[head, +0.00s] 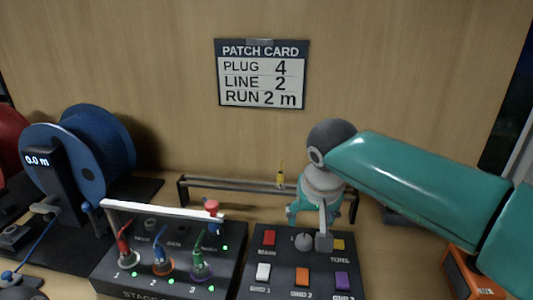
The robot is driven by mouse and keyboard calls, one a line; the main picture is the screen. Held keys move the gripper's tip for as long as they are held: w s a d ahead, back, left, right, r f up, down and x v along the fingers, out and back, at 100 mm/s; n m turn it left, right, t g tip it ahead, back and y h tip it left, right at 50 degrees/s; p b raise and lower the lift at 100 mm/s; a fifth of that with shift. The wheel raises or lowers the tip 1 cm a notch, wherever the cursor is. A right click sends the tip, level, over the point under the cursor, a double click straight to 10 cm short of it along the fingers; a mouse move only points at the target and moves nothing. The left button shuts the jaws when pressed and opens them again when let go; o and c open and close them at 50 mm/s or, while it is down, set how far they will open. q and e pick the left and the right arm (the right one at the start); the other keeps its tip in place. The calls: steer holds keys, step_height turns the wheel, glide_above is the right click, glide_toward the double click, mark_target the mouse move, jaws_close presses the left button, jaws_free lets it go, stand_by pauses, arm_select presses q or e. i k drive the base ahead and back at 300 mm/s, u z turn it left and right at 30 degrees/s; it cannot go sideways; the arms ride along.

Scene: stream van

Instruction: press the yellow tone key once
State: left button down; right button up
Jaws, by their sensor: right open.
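The yellow tone key (338,244) is in the top row of the dark key panel (262,284), at its right, above the word TONE. My right gripper (314,236) reaches down over the panel from behind, open and empty. A grey finger stands just left of the yellow key and hides part of it. I cannot tell whether the finger touches the panel or hovers above it. My left gripper is not in view.
A red key (268,238), a white key (263,272), an orange key (302,277) and a purple key (342,280) share the panel. A plug box (178,285) stands at left, a rail (240,187) behind, a blue reel (80,150) farther left, an orange box (466,275) at right.

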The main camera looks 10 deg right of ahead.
mark_target(338, 244)
steer(key=k, duration=1)
